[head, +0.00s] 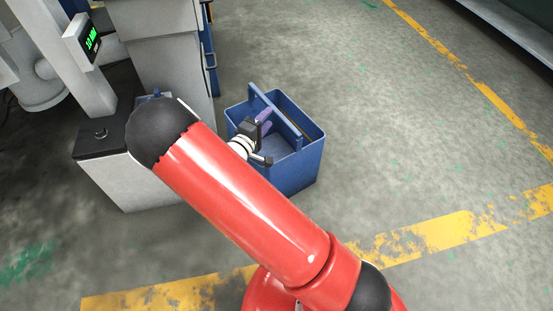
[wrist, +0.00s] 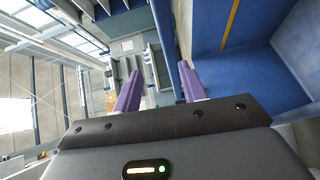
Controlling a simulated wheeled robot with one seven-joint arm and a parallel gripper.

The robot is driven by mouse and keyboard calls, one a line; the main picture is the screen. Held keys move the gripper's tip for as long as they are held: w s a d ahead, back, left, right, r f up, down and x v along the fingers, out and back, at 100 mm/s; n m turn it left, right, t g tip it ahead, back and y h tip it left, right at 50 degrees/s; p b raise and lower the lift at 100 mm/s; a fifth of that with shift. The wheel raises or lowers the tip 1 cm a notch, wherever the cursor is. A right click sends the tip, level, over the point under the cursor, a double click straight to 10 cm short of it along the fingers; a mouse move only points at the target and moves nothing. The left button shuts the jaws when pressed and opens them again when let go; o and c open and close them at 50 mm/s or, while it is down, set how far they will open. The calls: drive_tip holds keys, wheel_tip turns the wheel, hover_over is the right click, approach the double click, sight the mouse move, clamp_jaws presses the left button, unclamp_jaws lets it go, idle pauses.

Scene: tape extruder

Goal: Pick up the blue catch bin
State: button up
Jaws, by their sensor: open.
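The blue catch bin (head: 298,168) is an open box standing on the floor, with a blue bar across its top. My gripper (head: 265,120) is over the bin's opening, close to the bar. Its purple fingers are apart in the wrist view (wrist: 160,88). Blue bin walls (wrist: 208,45) fill the right of that view, and a blue strip runs down toward the gap between the fingers, close to the right one. I cannot tell whether a finger touches it. My red arm hides the bin's near left side in the head view.
A grey machine with a green display (head: 90,40) stands at the upper left. A low cabinet with a dark top (head: 108,140) is left of the bin. Open floor with yellow lines (head: 435,232) lies to the right and in front.

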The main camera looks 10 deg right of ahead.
sight(273, 106)
drive_tip(key=shift+n+t+y, duration=0.4)
drive_tip(key=shift+n+t, duration=0.2)
drive_tip(key=shift+t, duration=0.1)
drive_tip(key=w+d, duration=0.1)
drive_tip(key=w, duration=0.1)
drive_tip(key=w+d+f, duration=0.1)
drive_tip(key=w, duration=0.1)
drive_tip(key=w+d+f+b, duration=0.1)
drive_tip(key=w+d, duration=0.1)
drive_tip(key=w, duration=0.1)
drive_tip(key=shift+a, duration=0.1)
clamp_jaws()
idle(0.7)
drive_tip(key=shift+r, duration=0.15)
